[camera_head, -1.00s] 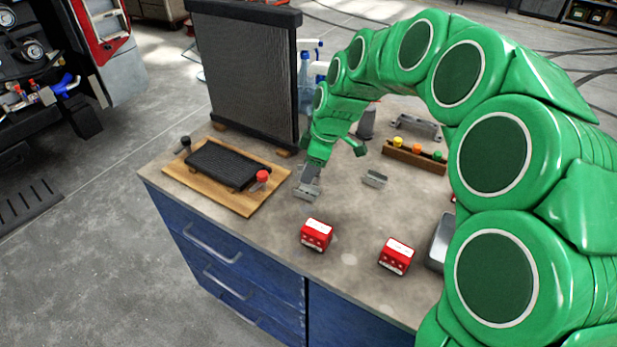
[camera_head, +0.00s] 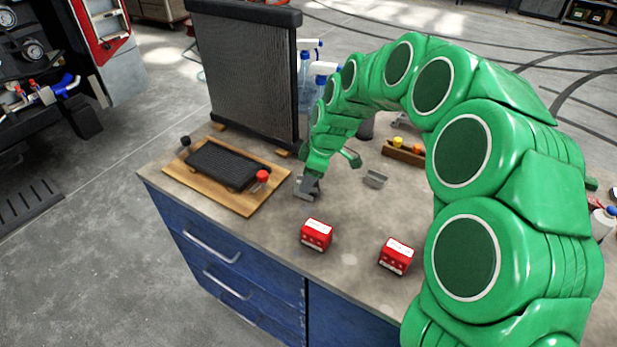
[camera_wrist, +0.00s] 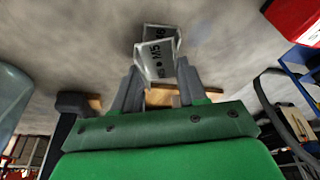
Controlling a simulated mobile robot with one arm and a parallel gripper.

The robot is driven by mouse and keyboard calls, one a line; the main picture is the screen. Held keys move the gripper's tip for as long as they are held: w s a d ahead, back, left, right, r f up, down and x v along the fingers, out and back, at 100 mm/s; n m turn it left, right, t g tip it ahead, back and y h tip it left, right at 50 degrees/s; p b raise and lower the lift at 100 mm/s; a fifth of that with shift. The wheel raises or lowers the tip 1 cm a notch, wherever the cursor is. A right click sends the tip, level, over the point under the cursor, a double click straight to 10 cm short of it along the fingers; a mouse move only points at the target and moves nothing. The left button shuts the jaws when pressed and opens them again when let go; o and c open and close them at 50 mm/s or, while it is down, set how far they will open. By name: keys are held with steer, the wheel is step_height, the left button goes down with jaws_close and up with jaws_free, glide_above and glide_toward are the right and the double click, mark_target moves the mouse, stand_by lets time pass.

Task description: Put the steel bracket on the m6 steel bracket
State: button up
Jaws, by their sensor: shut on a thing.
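A small steel bracket (camera_head: 305,194) is at the left of the bench top, beside the wooden board. My gripper (camera_head: 311,183) is down at it and shut on it. In the wrist view the bracket (camera_wrist: 158,58) is a folded grey channel between my fingertips (camera_wrist: 157,85), with "M5" legible on its near face; other lettering is partly cut off. I cannot tell whether it still touches the bench. A second small steel bracket (camera_head: 375,179) lies on the bench to the right, apart from my gripper. Its marking is too small to read.
Two red boxes (camera_head: 316,235) (camera_head: 396,257) stand near the front edge. A wooden board (camera_head: 235,204) with a black ribbed part lies left, a radiator (camera_head: 245,80) and spray bottles (camera_head: 318,75) behind. A wooden holder (camera_head: 402,154) is partly hidden by my arm.

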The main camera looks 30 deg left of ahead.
steer(key=shift+f, duration=0.2)
steer(key=o, duration=1.1)
steer(key=shift+r, duration=0.1)
steer(key=v, duration=1.2)
steer(key=shift+r, duration=0.15)
steer(key=shift+w, duration=0.1)
